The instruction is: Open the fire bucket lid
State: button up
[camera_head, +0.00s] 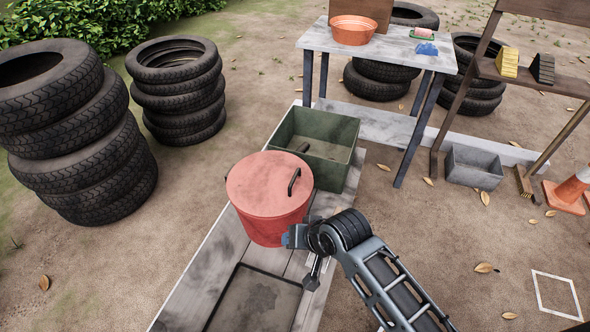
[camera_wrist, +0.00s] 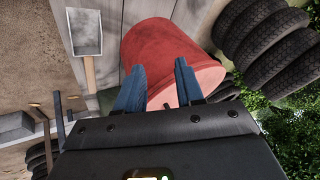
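The red fire bucket (camera_head: 268,226) stands upright on the low wooden platform, with its lid (camera_head: 268,184) lying on top, closed. A dark handle (camera_head: 294,181) stands up on the lid's right side. My gripper (camera_head: 290,237) is low at the bucket's right side, below the rim, in the head view. In the wrist view the bucket (camera_wrist: 165,50) appears tilted ahead of my gripper (camera_wrist: 160,82). Its two blue fingers are apart with nothing seen between them but the bucket behind. Whether a finger touches the bucket or lid is not clear.
A green bin (camera_head: 322,140) stands right behind the bucket on the platform (camera_head: 200,291). Tyre stacks (camera_head: 75,130) rise on the left. A table (camera_head: 378,45) with a basin (camera_head: 353,30) is at the back. A dustpan (camera_wrist: 85,32) shows in the wrist view.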

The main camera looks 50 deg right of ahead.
aim_at(295, 177)
jog(key=w+d+r+m+g+y, duration=0.1)
jog(key=w+d+r+m+g, duration=0.1)
jog(key=w+d+r, duration=0.4)
jog(key=w+d+r+m+g+y, duration=0.1)
jog(key=w+d+r+m+g, duration=0.3)
jog(key=d, duration=0.5)
jog(key=shift+n+t, duration=0.6)
jog(key=shift+n, duration=0.1)
jog(key=x, duration=0.7)
jog(key=shift+w, duration=0.4)
jog(key=shift+r, duration=0.1)
grip_shut()
